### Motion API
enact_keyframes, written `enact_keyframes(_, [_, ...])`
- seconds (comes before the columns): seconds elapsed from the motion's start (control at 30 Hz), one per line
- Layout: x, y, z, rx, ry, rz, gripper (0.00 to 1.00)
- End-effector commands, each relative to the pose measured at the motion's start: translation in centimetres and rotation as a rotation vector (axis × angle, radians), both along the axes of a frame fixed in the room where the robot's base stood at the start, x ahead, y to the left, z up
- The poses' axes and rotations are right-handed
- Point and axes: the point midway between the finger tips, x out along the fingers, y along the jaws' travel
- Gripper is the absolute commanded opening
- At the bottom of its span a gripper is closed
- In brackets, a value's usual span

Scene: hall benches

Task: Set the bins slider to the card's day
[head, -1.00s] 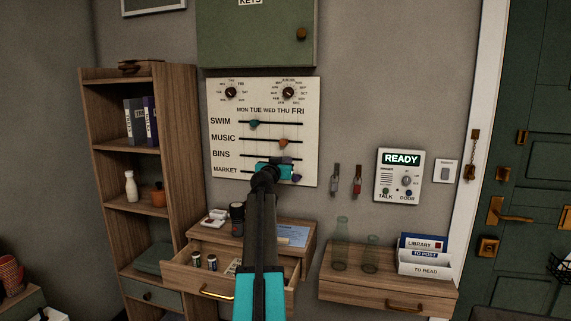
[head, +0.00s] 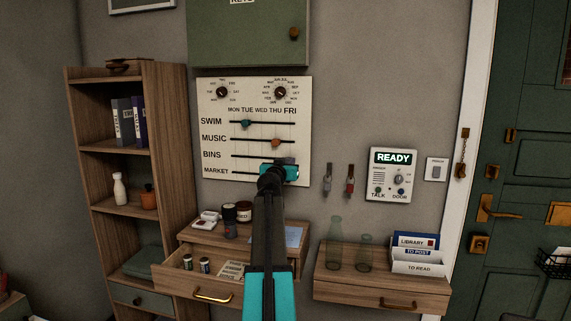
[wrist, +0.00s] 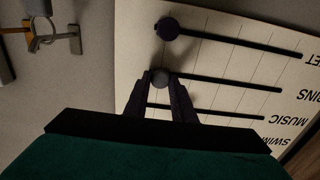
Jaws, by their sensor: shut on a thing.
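The white board (head: 205,125) on the wall has slider rows SWIM, MUSIC, BINS and MARKET under the day letters MON to FRI. My gripper (head: 286,162) is at the right end of the BINS row, near the FRI column. In the wrist view, the board appears upside down, and the gripper's fingers (wrist: 159,88) are shut around the grey BINS knob (wrist: 160,77), at the left end of its slot. The purple MARKET knob (wrist: 167,28) sits at its slot's end. The blue-green SWIM knob (head: 246,125) is near TUE; the orange MUSIC knob (head: 276,143) is near THU.
An open drawer (head: 212,296) holding jars and a printed card (head: 232,270) is below. A pale blue sheet (head: 294,236) lies on the shelf above it. Hanging keys (head: 350,182) and a READY intercom (head: 393,180) are to the board's right.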

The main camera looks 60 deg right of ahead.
Motion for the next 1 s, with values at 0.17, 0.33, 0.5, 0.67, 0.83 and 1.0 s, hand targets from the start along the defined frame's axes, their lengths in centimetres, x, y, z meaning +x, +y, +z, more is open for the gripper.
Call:
enact_keyframes(0.17, [-0.2,-0.1,0.0,0.003,0.005,-0.007,0.41])
enact_keyframes(0.33, [0.2,0.2,0.0,0.002,0.004,-0.001,0.41])
enact_keyframes(0.5, [0.3,0.3,-0.1,0.003,0.003,0.001,0.41])
enact_keyframes(0.67, [0.3,0.9,-0.1,0.003,0.003,0.002,0.41])
enact_keyframes(0.83, [0.0,2.1,-0.1,0.003,0.003,0.002,0.41])
enact_keyframes(1.0, [-0.3,3.8,-0.1,0.001,0.002,0.003,0.41])
